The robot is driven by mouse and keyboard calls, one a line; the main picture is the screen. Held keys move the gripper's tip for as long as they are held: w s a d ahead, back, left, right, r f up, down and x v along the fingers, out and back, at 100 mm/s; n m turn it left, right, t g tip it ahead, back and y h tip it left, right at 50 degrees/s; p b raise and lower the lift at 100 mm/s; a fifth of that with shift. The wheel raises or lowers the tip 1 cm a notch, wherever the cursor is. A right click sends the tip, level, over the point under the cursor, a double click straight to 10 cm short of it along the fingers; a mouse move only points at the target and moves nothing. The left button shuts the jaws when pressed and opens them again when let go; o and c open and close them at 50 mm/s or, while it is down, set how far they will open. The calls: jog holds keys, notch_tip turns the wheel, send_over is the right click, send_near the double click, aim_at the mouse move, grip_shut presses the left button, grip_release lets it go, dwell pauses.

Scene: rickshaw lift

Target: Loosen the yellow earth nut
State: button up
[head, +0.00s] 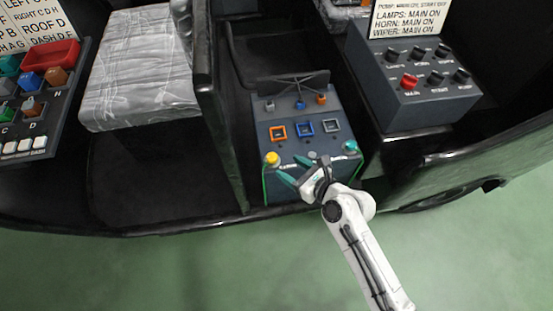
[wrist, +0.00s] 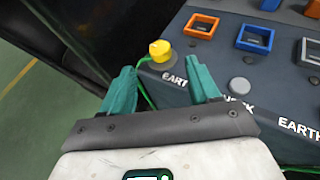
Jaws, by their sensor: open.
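The yellow earth nut (head: 271,158) sits at the left front corner of the grey panel box, beside the EARTH lettering, with a green wire running from it. In the wrist view the yellow nut (wrist: 160,50) is ahead of my gripper, roughly in line with the gap between the fingertips. My gripper (head: 284,171) has teal fingers, spread apart and empty. It is just in front of the box, close to the nut and apart from it. In the wrist view my gripper (wrist: 163,78) shows both fingers clearly.
The panel box (head: 300,118) also carries orange, blue and grey square frames, a grey knob (wrist: 240,86) and a teal nut (head: 350,147) at its right. A dark upright wall (head: 215,100) stands close left. A switch box (head: 425,100) is at the right. Green floor in front is clear.

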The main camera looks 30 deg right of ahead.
aim_at(274, 157)
jog(key=b+x, duration=0.1)
jog(key=x, duration=0.6)
jog(key=shift+c, duration=0.2)
jog(key=c, duration=1)
jog(key=shift+d, duration=0.1)
